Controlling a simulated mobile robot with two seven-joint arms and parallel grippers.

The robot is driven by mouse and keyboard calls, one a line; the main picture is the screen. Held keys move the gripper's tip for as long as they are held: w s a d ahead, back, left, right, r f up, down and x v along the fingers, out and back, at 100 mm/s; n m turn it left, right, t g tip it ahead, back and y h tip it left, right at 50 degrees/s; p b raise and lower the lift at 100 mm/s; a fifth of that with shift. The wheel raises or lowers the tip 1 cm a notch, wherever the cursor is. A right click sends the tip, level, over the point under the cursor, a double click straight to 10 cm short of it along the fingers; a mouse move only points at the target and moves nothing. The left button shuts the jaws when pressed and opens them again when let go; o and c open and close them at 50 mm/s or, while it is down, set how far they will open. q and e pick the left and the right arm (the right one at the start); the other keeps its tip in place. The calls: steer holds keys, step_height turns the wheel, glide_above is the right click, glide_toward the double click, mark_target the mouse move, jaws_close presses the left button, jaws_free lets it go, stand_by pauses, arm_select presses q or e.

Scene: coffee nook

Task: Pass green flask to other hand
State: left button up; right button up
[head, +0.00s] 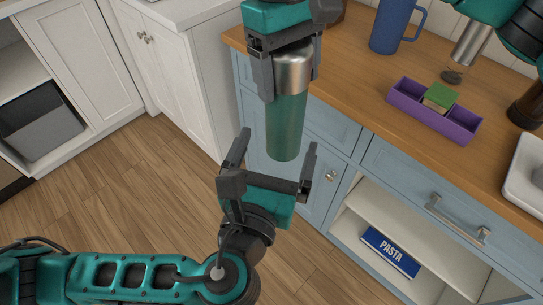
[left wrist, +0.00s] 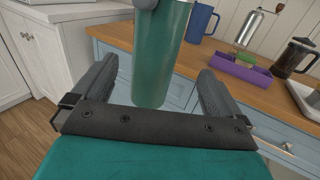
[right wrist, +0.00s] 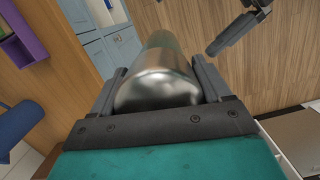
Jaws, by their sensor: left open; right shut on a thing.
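The green flask (head: 287,127) has a silver metal top and hangs upright in the air in front of the blue cabinets. My right gripper (head: 288,88) is shut on its metal top from above. In the right wrist view the flask's silver end (right wrist: 158,85) sits between the two fingers (right wrist: 158,95). My left gripper (head: 272,158) is open below, its fingers pointing up on either side of the flask's lower end. In the left wrist view the green body (left wrist: 160,55) shows between and beyond the open fingers (left wrist: 155,85). I cannot see them touching it.
The wooden counter (head: 350,75) carries a blue mug (head: 392,27), a purple tray (head: 433,112) with a green-topped block, and a dark French press (head: 527,108). A blue PASTA box (head: 390,252) lies on the open shelf below. The floor at left is clear.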

mark_target(292, 106)
arm_select(q)
steer(key=x, duration=1)
steer(key=shift+c, duration=0.4)
steer(key=shift+s+d, duration=0.1)
steer(key=shift+d, duration=0.1)
steer(key=c, duration=1.2)
arm_select(e)
steer(key=shift+a, duration=0.1)
arm_select(q)
steer(key=shift+r, duration=0.1)
arm_select(e)
steer(key=o, duration=1.4)
steer(key=shift+c, duration=0.2)
arm_select(q)
steer(key=shift+a, duration=0.1)
arm_select(e)
steer(key=o, duration=0.3)
